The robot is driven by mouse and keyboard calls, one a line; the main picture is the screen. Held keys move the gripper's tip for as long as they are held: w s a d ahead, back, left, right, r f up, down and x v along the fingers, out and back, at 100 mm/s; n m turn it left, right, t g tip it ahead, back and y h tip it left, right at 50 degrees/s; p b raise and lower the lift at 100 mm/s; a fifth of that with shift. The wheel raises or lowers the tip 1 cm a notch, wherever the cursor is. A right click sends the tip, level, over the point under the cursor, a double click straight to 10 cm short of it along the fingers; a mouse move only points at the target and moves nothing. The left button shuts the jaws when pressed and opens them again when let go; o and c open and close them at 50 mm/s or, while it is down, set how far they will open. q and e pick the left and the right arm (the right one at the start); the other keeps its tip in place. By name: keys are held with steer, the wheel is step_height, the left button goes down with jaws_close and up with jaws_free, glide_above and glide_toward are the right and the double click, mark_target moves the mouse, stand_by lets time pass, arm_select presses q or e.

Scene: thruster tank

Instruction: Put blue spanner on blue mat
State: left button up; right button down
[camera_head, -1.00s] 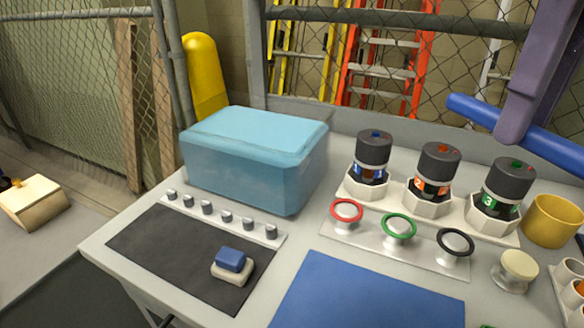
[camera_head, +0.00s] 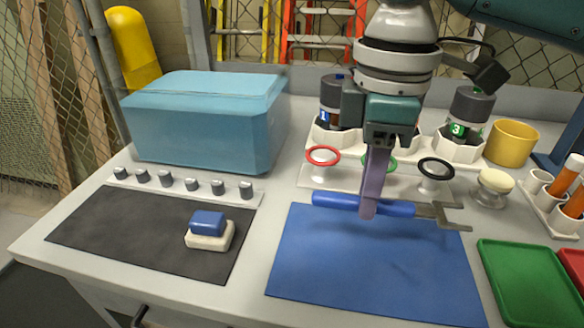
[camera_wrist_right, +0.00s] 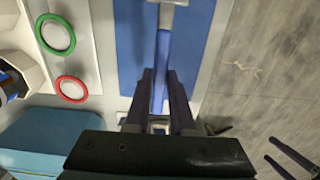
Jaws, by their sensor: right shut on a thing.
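The blue spanner (camera_head: 335,201) has a blue handle and a grey open-ended head pointing right. My right gripper (camera_head: 369,210) is shut on its handle, fingers pointing down. The spanner is roughly level across the back part of the blue mat (camera_head: 370,275); a soft shadow below suggests it is slightly above the mat. In the right wrist view the handle (camera_wrist_right: 161,65) runs between the fingers (camera_wrist_right: 160,95), with the mat (camera_wrist_right: 200,35) behind. Two separated dark fingers at that view's lower right look like my left gripper (camera_wrist_right: 282,158), open and empty, away from the table.
Red, green and black rings (camera_head: 436,168) on posts and numbered dark-capped canisters (camera_head: 467,115) stand behind the mat. A black mat (camera_head: 130,230) with a blue-and-white block lies left, before a blue box (camera_head: 200,125). A green tray (camera_head: 530,285) is at right.

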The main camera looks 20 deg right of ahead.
mark_target(355, 253)
step_height(355, 253, down, 8)
steer(key=shift+r+b, duration=0.1)
steer(key=shift+b, duration=0.55)
steer(key=shift+f, duration=0.2)
steer(key=c, duration=0.8)
jaws_free()
steer(key=shift+o, duration=0.2)
steer(key=shift+r, duration=0.1)
